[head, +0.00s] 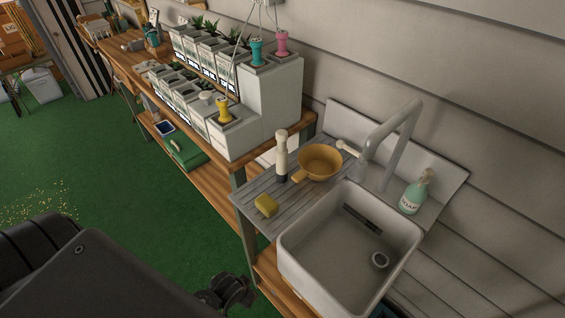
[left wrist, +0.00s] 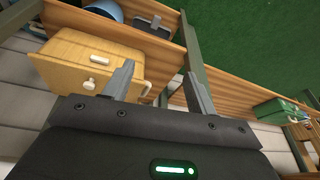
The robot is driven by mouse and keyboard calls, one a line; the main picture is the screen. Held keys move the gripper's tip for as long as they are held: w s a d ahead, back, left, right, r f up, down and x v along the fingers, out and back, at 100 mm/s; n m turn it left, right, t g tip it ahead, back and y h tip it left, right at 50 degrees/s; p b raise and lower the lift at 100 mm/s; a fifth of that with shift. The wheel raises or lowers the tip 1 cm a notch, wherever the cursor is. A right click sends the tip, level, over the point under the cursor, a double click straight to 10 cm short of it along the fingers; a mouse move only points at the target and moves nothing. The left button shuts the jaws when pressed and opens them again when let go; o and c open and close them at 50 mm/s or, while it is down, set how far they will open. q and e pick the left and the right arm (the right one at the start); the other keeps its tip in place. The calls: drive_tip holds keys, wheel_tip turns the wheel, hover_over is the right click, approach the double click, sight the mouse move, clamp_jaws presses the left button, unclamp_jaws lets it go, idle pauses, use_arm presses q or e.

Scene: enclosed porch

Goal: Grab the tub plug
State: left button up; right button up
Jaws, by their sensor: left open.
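A small round grey piece with a dark centre (head: 380,260) lies on the floor of the white sink (head: 298,262), toward its right side. I cannot tell whether it is the tub plug or the drain opening. My left gripper (left wrist: 160,82) is open and empty in the left wrist view, its two fingers spread apart above a pale wooden box (left wrist: 80,62). My black left arm fills the lower left of the head view, left of the sink and outside it. Its fingertips are not clear there. My right gripper is not in view.
On the drainboard beside the sink are a yellow sponge (head: 265,205), an orange pan (head: 320,162) and a white-and-dark bottle-like item (head: 281,158). A faucet (head: 393,140) arches over the sink, and a green soap bottle (head: 413,195) stands behind. Green floor is open at left.

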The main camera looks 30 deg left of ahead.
use_arm(q)
drive_tip(key=w+r+t+p, duration=0.2)
drive_tip(key=w+r, duration=0.1)
drive_tip(key=r, duration=1.2)
drive_tip(key=w+r+t+p, duration=0.15)
drive_tip(key=w+r, duration=0.25)
drive_tip(key=r, duration=1.2)
drive_tip(key=n+t+h, duration=0.1)
drive_tip(key=t, duration=0.5)
approach(279, 155)
drive_tip(key=x, duration=0.5)
drive_tip(key=shift+w+d+r, duration=0.1)
drive_tip(key=shift+r, duration=0.05)
drive_tip(key=shift+w, duration=0.4)
drive_tip(key=x, duration=0.2)
drive_tip(key=p+x, duration=0.1)
drive_tip(key=x, duration=0.1)
drive_tip(key=shift+w+f, duration=0.1)
drive_tip(key=shift+f, duration=0.35)
drive_tip(key=c, duration=1.1)
